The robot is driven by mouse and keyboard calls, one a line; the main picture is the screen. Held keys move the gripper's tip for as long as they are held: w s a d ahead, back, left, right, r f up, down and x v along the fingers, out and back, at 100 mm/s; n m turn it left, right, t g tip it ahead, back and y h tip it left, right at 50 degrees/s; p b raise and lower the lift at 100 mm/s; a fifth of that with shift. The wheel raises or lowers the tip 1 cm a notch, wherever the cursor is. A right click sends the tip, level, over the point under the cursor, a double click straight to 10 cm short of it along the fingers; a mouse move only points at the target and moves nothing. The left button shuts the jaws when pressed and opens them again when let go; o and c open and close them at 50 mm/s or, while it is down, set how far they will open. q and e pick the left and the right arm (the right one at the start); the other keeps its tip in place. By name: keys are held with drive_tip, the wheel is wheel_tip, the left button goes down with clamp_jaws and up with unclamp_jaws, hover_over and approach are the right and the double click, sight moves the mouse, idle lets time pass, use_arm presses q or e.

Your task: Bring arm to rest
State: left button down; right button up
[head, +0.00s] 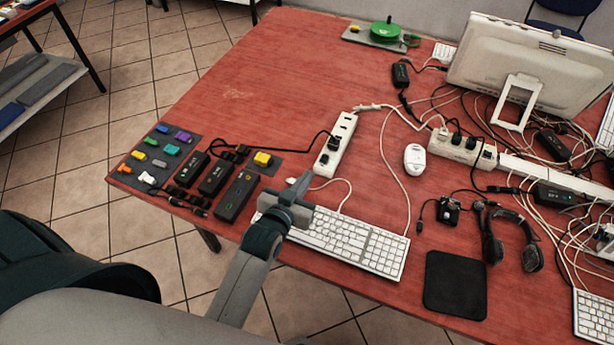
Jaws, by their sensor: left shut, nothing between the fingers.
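My left arm comes in from the lower left. My left gripper (292,200) is above the front edge of the red table (240,95), over the left end of the white keyboard (350,240). Its fingers are shut with nothing between them. I cannot tell how far above the keyboard it is. My right gripper is not in view.
Left of the gripper lie several black adapters (236,197) and a mat with coloured clips (163,150). A white power strip (336,145), mouse (414,159), black pad (455,284), headset (510,240) and tangled cables lie rightward. The table's back left is clear.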

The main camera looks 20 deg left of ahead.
use_arm(q)
drive_tip(key=shift+f, duration=0.1)
drive_tip(key=shift+s+f, duration=0.15)
drive_tip(key=shift+s, duration=0.15)
drive_tip(key=s+f+g, duration=0.1)
drive_tip(key=s, duration=0.2)
drive_tip(key=s+f+g, duration=0.2)
drive_tip(key=s, duration=0.2)
drive_tip(key=s+a+f+g, duration=0.1)
drive_tip(key=s+g, duration=0.1)
drive_tip(key=s, duration=0.2)
drive_tip(key=shift+s+a+f+m, duration=0.1)
drive_tip(key=shift+s+f+m, duration=0.15)
drive_tip(key=shift+m, duration=0.15)
drive_tip(key=s+a+g, duration=0.2)
drive_tip(key=s+g, duration=0.4)
drive_tip(key=s, duration=1.1)
wheel_tip(320, 180, down, 29)
drive_tip(key=m+g+b, duration=0.1)
drive_tip(key=b, duration=0.1)
drive_tip(key=s+a+f+g+b, duration=0.1)
drive_tip(key=s+a+f, duration=0.1)
drive_tip(key=s+f, duration=1.7)
drive_tip(key=shift+a+f+g+y, duration=0.25)
drive_tip(key=shift+f+g+y, duration=0.05)
drive_tip(key=shift+f, duration=0.65)
